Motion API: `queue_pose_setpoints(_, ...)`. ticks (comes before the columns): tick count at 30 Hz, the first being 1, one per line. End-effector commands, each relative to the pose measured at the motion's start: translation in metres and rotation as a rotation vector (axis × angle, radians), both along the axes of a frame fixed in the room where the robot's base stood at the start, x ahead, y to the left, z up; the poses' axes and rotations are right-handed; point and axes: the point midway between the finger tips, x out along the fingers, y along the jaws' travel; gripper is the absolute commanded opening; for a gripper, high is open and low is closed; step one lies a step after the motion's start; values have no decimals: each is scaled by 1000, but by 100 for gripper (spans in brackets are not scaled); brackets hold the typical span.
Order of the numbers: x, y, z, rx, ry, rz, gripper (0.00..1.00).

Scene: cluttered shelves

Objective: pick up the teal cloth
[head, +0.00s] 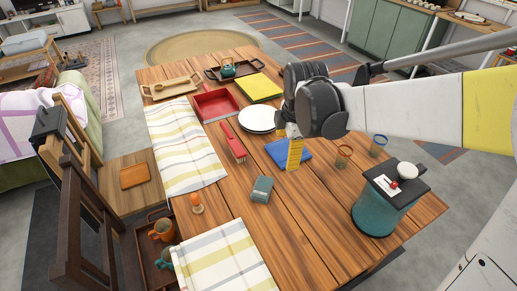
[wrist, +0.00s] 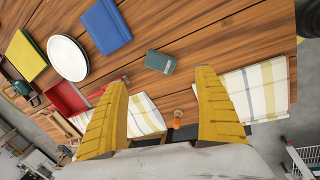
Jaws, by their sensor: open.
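The teal cloth (head: 262,189) is a small, grey-teal folded block lying on the wooden table, near the middle in the head view. In the wrist view it (wrist: 160,62) lies beyond the fingertips, in line with the gap between them. My gripper (head: 294,153) hangs above the table with its yellow fingers pointing down, to the upper right of the cloth in the head view. In the wrist view its two fingers (wrist: 163,76) are spread wide with nothing between them. The gripper is apart from the cloth.
A blue folded item (head: 289,151) lies below the fingers. A white plate (head: 257,119), red tray (head: 215,105), red-handled brush (head: 232,146) and orange-and-white figure (head: 197,203) are nearby. Bare wood surrounds the cloth.

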Motion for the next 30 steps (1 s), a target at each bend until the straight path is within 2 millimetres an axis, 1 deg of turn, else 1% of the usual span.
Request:
queue_pose_setpoints(1, 14, 8, -15, -25, 21, 105, 81)
queue_pose_setpoints(5, 39, 25, -57, -86, 83, 413, 81)
queue_pose_setpoints(6, 46, 31, -71, -101, 100, 507, 81)
queue_pose_setpoints(9, 59, 42, -104, -128, 140, 717, 81)
queue_pose_setpoints(12, 66, 51, -131, -143, 168, 883, 81)
queue_pose_setpoints(13, 67, 53, -138, -146, 175, 921, 81)
queue_pose_setpoints(15, 69, 56, -149, -150, 187, 992, 81)
queue_pose_setpoints(18, 71, 59, -159, -153, 194, 1047, 81)
queue_pose_setpoints(23, 71, 59, -178, -154, 197, 1060, 81)
queue_pose_setpoints(27, 71, 59, -202, -153, 196, 1059, 81)
queue_pose_setpoints(30, 70, 59, -215, -154, 196, 1058, 81)
